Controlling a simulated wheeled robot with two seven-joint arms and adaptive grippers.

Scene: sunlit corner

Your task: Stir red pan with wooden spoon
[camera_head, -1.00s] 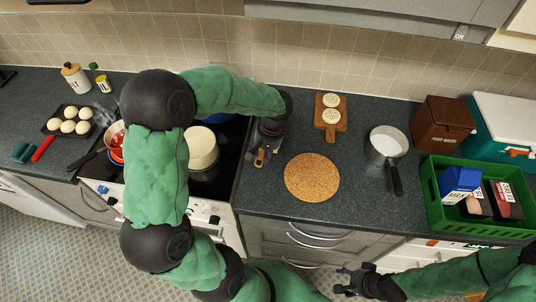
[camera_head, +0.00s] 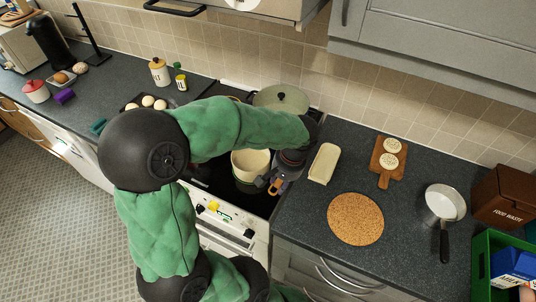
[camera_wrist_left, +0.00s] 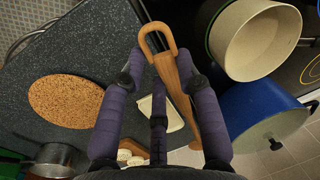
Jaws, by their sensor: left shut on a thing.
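My left gripper (camera_head: 268,184) is over the right edge of the stove, just right of a cream pot (camera_head: 250,163). It is shut on a wooden spoon, a small brown part of which shows in the head view (camera_head: 276,187). In the left wrist view the wooden spoon (camera_wrist_left: 168,68) runs between the fingers (camera_wrist_left: 158,75), with its looped handle end beyond the fingertips. The red pan does not show now; my left arm covers the left part of the stove. My right gripper is out of view.
A cream tray (camera_head: 325,163) lies right of the stove, near a round cork mat (camera_head: 355,218). A lidded pot (camera_head: 281,101) stands at the stove's back. Counter around the cork mat is clear.

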